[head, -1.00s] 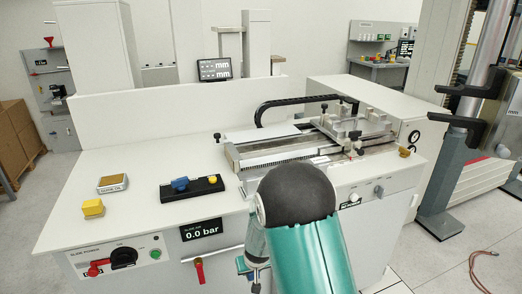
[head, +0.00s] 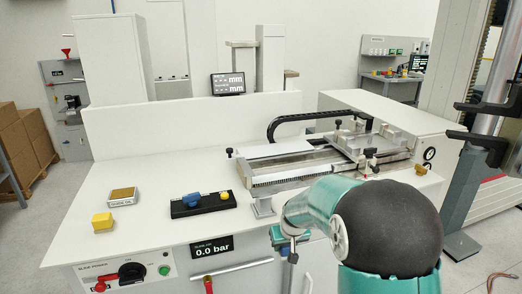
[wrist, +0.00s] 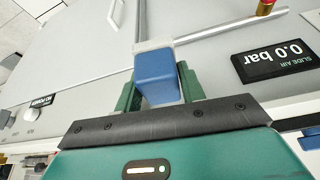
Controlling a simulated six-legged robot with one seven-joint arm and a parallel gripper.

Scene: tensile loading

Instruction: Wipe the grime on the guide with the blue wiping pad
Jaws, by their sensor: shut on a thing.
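The blue wiping pad (wrist: 157,78), with a pale face at its far end, is between the two green fingers of my gripper (wrist: 158,92) in the wrist view. My gripper is shut on it. In the head view my gripper (head: 284,241) hangs in front of the bench's front face, below the guide and right of the pressure display; the pad is hard to make out there. The guide (head: 290,177) is the metal slideway on the bench's right part, carrying a carriage (head: 362,146). I cannot make out the grime at this size.
A black block with a blue knob (head: 192,200), a yellow block (head: 103,222) and a small tin (head: 122,197) stand on the bench top (head: 140,175). A pressure display (head: 212,246) reads 0.0 bar. A black cable chain (head: 300,120) arches behind the guide.

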